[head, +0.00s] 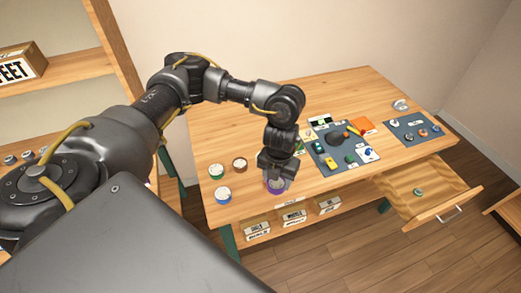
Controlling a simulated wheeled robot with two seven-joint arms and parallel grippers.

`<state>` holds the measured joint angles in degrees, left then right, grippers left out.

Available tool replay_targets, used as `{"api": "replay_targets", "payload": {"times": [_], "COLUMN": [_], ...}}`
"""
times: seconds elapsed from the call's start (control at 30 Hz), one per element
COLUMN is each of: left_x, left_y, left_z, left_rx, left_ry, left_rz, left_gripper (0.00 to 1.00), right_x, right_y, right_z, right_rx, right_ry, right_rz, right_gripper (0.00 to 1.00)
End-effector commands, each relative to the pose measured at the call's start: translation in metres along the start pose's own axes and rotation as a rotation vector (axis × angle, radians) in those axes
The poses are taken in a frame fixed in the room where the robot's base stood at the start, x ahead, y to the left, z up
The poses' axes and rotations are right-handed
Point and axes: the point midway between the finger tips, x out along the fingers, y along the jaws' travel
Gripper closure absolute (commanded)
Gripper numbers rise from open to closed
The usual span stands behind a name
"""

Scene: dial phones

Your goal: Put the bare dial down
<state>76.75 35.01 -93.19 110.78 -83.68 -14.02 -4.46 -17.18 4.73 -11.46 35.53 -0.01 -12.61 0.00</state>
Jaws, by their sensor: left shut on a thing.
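My left gripper (276,178) points down near the front edge of the wooden workbench (215,125). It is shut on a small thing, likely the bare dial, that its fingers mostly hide. A purple round dish (275,189) shows right below the fingertips. I cannot tell whether the held thing touches the dish. My right gripper is out of view.
An open drawer (440,185) juts out at the front right.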

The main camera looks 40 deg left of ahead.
Motion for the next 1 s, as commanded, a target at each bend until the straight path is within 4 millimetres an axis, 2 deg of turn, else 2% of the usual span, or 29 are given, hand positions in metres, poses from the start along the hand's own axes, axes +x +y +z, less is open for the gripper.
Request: {"api": "replay_targets", "payload": {"times": [0.03,0.2,0.43,0.57,0.67,0.77,1.0], "left_x": [-0.003,-0.010,-0.013,-0.008,0.000,0.009,0.031], "left_y": [-0.009,-0.025,-0.030,-0.028,-0.026,-0.023,-0.015], "left_z": [-0.001,-0.003,-0.004,-0.006,-0.009,-0.013,-0.023], "left_rx": [0.006,0.003,-0.012,-0.120,-0.307,-0.568,-1.273], "left_ry": [-0.002,0.000,0.000,0.000,0.000,-0.001,-0.003], "left_rz": [0.000,0.000,0.000,0.001,0.002,0.002,0.001], "left_gripper": [0.72,0.72,0.72,0.72,0.72,0.72,0.72], "right_x": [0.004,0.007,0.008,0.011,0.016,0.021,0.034], "right_y": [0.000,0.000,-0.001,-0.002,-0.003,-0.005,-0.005], "right_z": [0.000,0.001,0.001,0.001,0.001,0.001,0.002], "right_rx": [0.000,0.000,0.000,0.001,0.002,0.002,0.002], "right_ry": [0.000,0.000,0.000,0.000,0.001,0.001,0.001], "right_rz": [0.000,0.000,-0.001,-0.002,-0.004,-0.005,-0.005], "right_gripper": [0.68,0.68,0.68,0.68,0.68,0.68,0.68]}}
